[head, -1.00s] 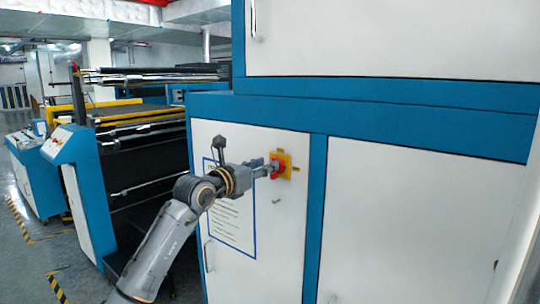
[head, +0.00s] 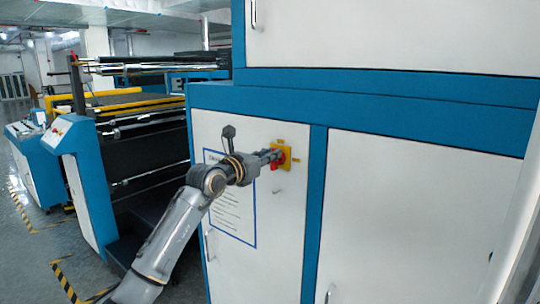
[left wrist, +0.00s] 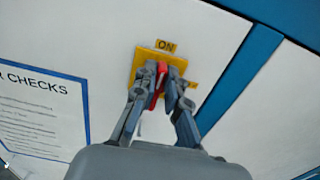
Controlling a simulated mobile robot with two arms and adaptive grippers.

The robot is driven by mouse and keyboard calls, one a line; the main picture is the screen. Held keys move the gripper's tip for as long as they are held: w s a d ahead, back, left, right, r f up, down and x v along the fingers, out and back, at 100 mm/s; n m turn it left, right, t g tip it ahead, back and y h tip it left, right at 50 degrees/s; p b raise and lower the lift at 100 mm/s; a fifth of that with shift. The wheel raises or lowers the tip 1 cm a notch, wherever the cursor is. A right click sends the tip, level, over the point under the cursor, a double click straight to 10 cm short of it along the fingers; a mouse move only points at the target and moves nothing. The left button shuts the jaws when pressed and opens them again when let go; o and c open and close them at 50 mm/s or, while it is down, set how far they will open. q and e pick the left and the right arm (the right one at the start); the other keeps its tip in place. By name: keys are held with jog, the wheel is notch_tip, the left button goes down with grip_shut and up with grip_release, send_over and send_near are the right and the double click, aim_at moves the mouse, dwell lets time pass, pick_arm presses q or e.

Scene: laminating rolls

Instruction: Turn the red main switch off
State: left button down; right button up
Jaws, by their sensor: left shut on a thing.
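The red main switch (head: 274,166) sits on a yellow plate (head: 285,146) on the white cabinet door. In the left wrist view its red handle (left wrist: 161,73) is between the fingertips of my left gripper (left wrist: 162,82), which is shut on it. The handle stands nearly upright there, its upper end toward the yellow ON label (left wrist: 166,46). A second yellow label (left wrist: 191,85) right of the plate is partly hidden by a finger. In the head view my left gripper (head: 272,157) reaches the switch from the left. My right gripper is not in view.
A blue-framed notice (head: 232,215) is on the door behind my left arm. A door handle (head: 208,245) is lower left. A blue post (head: 314,215) and another white panel (head: 420,220) are to the right. A rolling machine (head: 140,130) stands at the left.

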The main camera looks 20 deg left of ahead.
pick_arm(q)
jog(key=m+b, duration=0.4)
jog(key=d+f+m+b, duration=0.1)
jog(key=m+b, duration=0.3)
jog(key=m, duration=0.1)
jog(key=m+b, duration=0.4)
jog(key=m, duration=0.1)
jog(key=shift+s+d+f, duration=0.2)
jog(key=shift+s+d, duration=0.1)
jog(key=shift+s, duration=0.05)
jog(key=shift+f+m+b, duration=0.15)
jog(key=shift+m+b, duration=0.15)
jog(key=shift+m, duration=0.65)
jog(key=shift+f+m+b, duration=0.1)
jog(key=shift+m+b, duration=0.2)
jog(key=shift+m, duration=0.65)
jog(key=c, duration=1.4)
grip_release()
jog(key=shift+w+d, duration=0.1)
